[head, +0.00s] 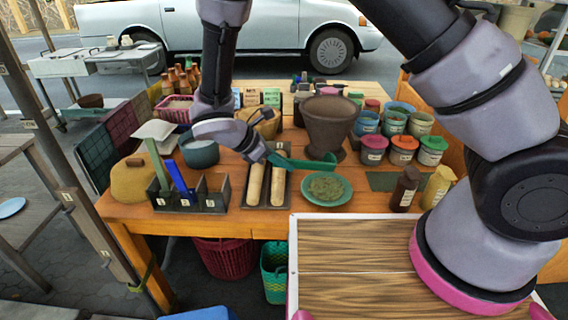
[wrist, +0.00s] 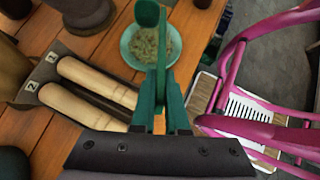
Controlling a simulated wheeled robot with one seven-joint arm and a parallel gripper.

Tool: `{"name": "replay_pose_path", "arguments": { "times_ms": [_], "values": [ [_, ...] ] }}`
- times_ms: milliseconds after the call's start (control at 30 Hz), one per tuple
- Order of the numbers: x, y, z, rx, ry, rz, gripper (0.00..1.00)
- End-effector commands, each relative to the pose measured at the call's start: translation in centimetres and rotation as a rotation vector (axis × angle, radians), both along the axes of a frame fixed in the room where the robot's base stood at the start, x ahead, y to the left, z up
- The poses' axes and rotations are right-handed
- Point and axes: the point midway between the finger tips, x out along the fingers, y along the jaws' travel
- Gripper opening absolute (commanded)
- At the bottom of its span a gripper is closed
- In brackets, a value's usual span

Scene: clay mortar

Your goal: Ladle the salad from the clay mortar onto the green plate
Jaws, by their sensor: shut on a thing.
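The brown clay mortar (head: 330,125) stands upright on the wooden table; its inside cannot be seen. The green plate (head: 347,196) lies in front of it with a heap of chopped green salad (head: 325,187) on it. My gripper (head: 268,157) is shut on the handle of a green ladle (head: 300,163), left of the mortar and plate. In the wrist view the ladle (wrist: 147,13) reaches away from my gripper (wrist: 161,105) across the plate (wrist: 127,52), its bowl past the far rim. No food shows on the ladle; whether it holds any is unclear.
A dark tray with two pale rollers (head: 278,185) lies below my gripper. A divided utensil box (head: 188,195) stands left. Lidded tubs (head: 403,149) and two bottles (head: 405,188) stand right. The plate is near the table's front edge.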

Motion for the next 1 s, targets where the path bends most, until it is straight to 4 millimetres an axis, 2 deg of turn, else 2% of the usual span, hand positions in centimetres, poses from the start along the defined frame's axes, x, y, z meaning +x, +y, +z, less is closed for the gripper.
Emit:
{"name": "replay_pose_path", "arguments": {
  "times_ms": [67,167,367,800,900,1000],
  "values": [
    [0.0,0.1,0.8,0.004,-0.002,-0.001,0.0],
    [0.0,-0.1,1.0,0.012,0.002,-0.001,0.0],
    [0.3,-1.1,2.4,0.109,0.025,-0.004,0.0],
    [1.5,-5.3,7.8,0.509,0.125,-0.009,0.0],
    [1.7,-6.2,8.8,0.587,0.147,-0.009,0.0],
    [1.8,-6.9,8.8,0.634,0.167,-0.009,0.0]
  ]
}}
